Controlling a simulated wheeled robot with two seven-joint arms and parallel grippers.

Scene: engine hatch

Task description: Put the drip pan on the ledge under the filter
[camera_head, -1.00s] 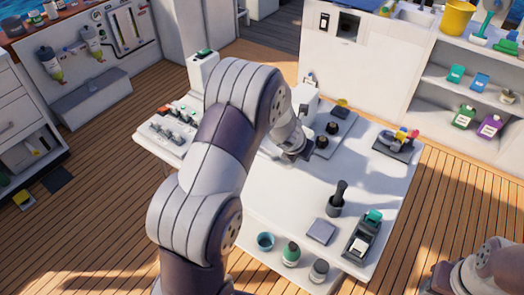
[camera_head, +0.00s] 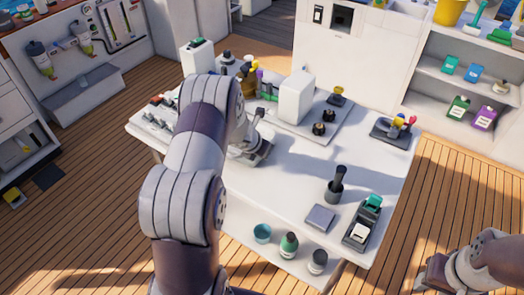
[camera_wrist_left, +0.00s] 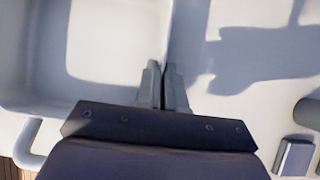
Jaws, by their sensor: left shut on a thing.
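The drip pan (camera_wrist_left: 120,45) is a pale, shallow tray with rounded corners, at the left in the left wrist view. A loop handle (camera_wrist_left: 38,142) shows at its lower left. My left gripper (camera_wrist_left: 163,78) is shut on the pan's near side wall. In the head view my left gripper (camera_head: 258,152) is over the table, and my arm hides the pan. Two filters hang on the back left wall, the left one (camera_head: 37,55) and the right one (camera_head: 82,38). A grey ledge (camera_head: 85,92) juts out below them. My right gripper (camera_head: 432,274) is at the lower right; its fingers are unclear.
The white table (camera_head: 285,190) carries a white box (camera_head: 297,97), a black cup with a tool (camera_head: 335,185), a grey pad (camera_head: 320,217) and a tray with a green item (camera_head: 362,222). Wooden floor (camera_head: 110,130) lies open between the table and the ledge.

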